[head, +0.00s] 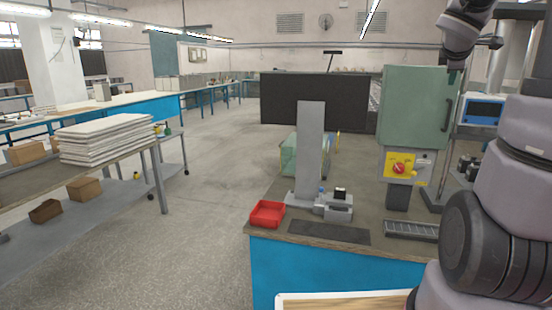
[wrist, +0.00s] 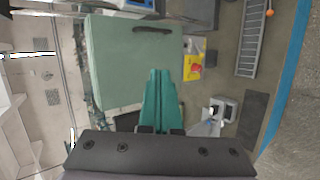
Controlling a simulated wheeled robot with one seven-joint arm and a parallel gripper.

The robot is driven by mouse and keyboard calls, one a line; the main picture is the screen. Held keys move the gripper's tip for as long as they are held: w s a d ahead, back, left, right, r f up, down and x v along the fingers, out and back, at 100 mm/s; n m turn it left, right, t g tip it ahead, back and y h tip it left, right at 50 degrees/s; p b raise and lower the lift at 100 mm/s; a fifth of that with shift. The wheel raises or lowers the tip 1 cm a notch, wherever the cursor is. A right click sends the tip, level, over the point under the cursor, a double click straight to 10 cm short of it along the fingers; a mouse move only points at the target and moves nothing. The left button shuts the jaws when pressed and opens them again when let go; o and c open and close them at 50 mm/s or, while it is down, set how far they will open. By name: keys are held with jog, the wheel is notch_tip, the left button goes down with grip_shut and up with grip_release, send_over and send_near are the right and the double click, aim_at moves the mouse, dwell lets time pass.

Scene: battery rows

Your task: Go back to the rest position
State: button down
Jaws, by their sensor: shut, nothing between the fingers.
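My gripper (wrist: 158,75) shows in the wrist view as two teal fingers side by side. They are shut with nothing between them. In that view the fingers point toward a green cabinet (wrist: 125,62) and overlap its lower edge; whether they touch it I cannot tell. In the head view my arm rises along the right edge, and the fingers cannot be made out clearly. The green cabinet (head: 412,105) stands at the back right of the workbench there.
A workbench (head: 290,195) holds a red tray (head: 267,213), a grey column (head: 310,150), a control box with a red knob (head: 399,168) and a slotted grey tray (head: 411,230). A dark screen (head: 315,98) stands behind. The floor (head: 205,200) on the left is clear.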

jog(key=s+a+f+m+g+y, duration=0.2)
jog(key=s+a+m+y, duration=0.6)
jog(key=s+a+m, duration=0.8)
jog(key=s+a+f, duration=0.2)
jog(key=s+a, duration=0.6)
jog(key=a, duration=0.2)
jog(key=shift+f+y, duration=0.2)
jog(key=shift+y, duration=0.2)
jog(key=shift+w, duration=0.1)
